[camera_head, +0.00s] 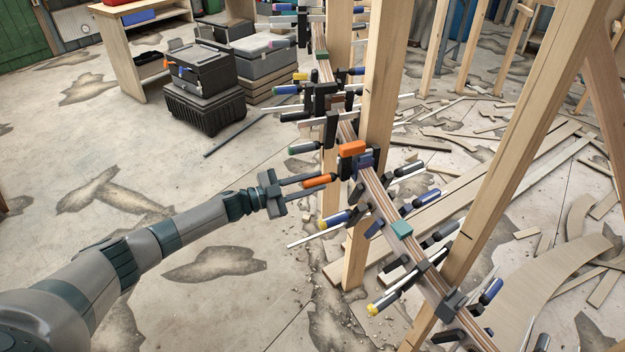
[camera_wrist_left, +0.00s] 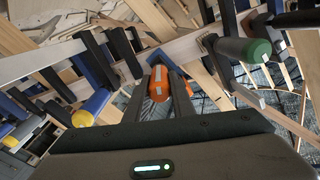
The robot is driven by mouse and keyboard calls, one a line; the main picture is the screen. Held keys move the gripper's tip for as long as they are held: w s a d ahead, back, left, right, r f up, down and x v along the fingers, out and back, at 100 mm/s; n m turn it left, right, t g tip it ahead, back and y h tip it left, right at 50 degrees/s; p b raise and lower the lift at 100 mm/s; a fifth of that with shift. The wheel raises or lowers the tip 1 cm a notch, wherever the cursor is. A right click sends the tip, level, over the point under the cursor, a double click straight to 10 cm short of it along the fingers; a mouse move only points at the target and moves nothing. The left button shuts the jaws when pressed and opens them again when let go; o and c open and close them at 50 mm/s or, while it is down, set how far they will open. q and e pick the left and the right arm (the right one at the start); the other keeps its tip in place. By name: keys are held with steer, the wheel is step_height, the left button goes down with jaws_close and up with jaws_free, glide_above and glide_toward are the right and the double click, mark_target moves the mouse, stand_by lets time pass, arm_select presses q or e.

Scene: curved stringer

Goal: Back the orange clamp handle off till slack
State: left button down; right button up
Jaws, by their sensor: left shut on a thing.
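The orange clamp handle (camera_head: 320,181) points left from the curved laminated stringer (camera_head: 377,197). An orange clamp part (camera_head: 352,148) sits on top of the stringer close by. My left gripper (camera_head: 309,183) reaches in from the left, with its fingers around the handle. In the left wrist view, the orange handle (camera_wrist_left: 159,84) is between the two dark fingers of my left gripper (camera_wrist_left: 160,90), which is shut on it. The fingers and palm hide part of the handle. My right gripper is out of view.
Other clamps crowd the stringer, including a blue-and-yellow handle (camera_head: 337,219) just below and a green-tipped one (camera_head: 304,147) above. A wooden post (camera_head: 380,80) stands behind. Wood offcuts (camera_head: 560,262) litter the floor at right. Open floor lies left, before black cases (camera_head: 205,105).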

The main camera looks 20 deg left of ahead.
arm_select(q)
steer(key=shift+n, duration=0.5)
steer(key=shift+n+p, duration=0.55)
steer(key=shift+n, duration=1.15)
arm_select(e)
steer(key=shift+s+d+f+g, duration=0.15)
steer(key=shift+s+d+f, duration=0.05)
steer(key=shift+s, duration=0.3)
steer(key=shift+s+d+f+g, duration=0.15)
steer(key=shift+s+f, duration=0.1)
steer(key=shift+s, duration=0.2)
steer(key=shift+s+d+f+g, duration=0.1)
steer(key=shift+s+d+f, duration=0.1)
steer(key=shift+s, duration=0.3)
arm_select(q)
steer(key=c, duration=1.5)
jaws_free()
steer(key=shift+s+a, duration=0.1)
steer(key=shift+a, duration=0.05)
